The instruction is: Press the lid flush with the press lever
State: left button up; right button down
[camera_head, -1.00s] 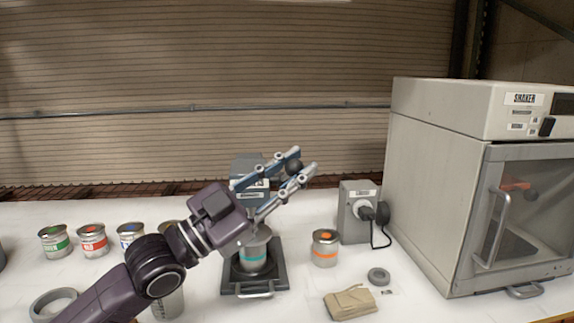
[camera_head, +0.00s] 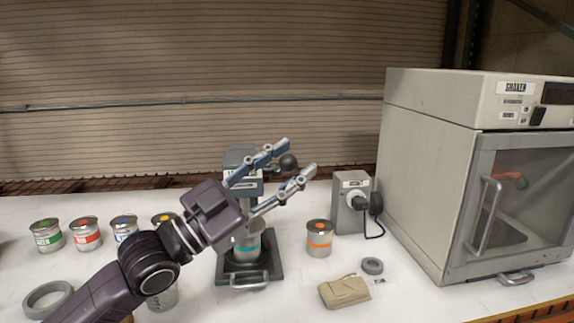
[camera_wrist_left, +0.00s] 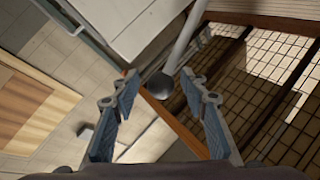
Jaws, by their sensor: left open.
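The press (camera_head: 239,160) is a blue-grey stand on a dark base. A can with a teal band (camera_head: 250,243) stands on that base; its lid is hidden behind my left gripper and arm. The press lever ends in a dark ball knob (camera_head: 289,162). My left gripper (camera_head: 299,157) is open, its fingers on either side of the knob in the head view. In the left wrist view the knob (camera_wrist_left: 159,86) and its pale rod (camera_wrist_left: 188,40) show between the open fingertips (camera_wrist_left: 159,76), with visible gaps. My right gripper is out of view.
The shaker cabinet (camera_head: 430,150) stands at the right. An orange-banded can (camera_head: 319,240), a grey socket box (camera_head: 351,203), a tan cloth (camera_head: 344,291) and a grey ring (camera_head: 372,266) lie right of the press. Several colorant cans, including a red one (camera_head: 86,235), stand at the left.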

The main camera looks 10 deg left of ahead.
pick_arm(q)
jog(key=shift+a, duration=0.1)
jog(key=v, duration=1.2)
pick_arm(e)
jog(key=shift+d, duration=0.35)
pick_arm(q)
jog(key=shift+f, duration=0.1)
